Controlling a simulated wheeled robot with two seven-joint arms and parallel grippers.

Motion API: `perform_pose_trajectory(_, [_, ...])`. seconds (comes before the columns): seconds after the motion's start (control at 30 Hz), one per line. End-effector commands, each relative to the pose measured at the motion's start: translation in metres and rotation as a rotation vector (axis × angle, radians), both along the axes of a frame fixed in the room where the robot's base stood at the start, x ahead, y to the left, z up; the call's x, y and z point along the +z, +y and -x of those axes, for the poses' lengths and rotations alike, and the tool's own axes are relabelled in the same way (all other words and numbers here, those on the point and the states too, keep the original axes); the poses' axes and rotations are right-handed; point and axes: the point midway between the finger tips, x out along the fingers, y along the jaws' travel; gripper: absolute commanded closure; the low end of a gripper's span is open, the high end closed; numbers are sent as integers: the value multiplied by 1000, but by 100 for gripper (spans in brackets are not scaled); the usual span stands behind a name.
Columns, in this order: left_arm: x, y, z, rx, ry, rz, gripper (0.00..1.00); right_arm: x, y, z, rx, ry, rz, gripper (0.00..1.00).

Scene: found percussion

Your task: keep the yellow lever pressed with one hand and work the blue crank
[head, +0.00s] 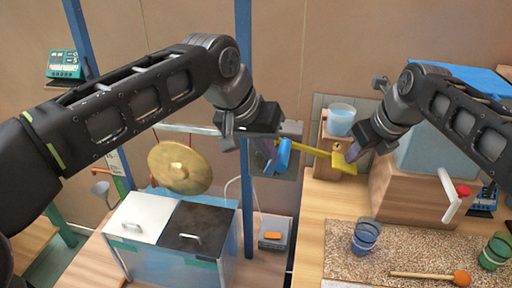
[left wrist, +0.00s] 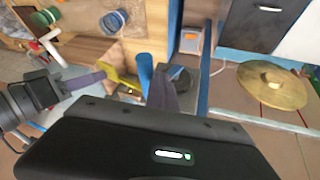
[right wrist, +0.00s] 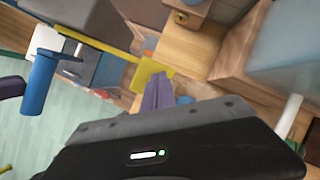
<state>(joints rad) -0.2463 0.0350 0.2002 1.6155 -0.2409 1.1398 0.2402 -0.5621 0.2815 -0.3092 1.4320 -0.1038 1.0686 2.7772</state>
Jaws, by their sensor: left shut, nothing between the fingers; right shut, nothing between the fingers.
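The yellow lever (head: 344,165) sticks out to the right from the wall unit and ends in a flat paddle. The paddle also shows in the right wrist view (right wrist: 150,73). My right gripper (head: 350,154) is shut, with its fingertips at the paddle; I cannot tell whether they press on it. The blue crank (head: 283,156) has an upright-looking cylindrical handle, clear in the right wrist view (right wrist: 38,82). My left gripper (head: 268,155) is shut and empty, close beside the crank handle. In the left wrist view its fingers (left wrist: 160,90) partly hide the crank's base.
A gong (head: 180,168) hangs at the left above a box with a white and a black lid (head: 190,228). At the right are a light-blue cup (head: 341,120), a wooden box with a white and red handle (head: 452,195), blue (head: 366,236) and green (head: 495,250) cups, and a mallet (head: 430,276).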

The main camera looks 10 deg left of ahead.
Motion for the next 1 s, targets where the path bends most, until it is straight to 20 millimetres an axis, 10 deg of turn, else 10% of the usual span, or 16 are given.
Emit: perform_pose_trajectory(1.0, [-54,-94,0,-4,-2,-132,100,-1,0,0,0,2,2,100])
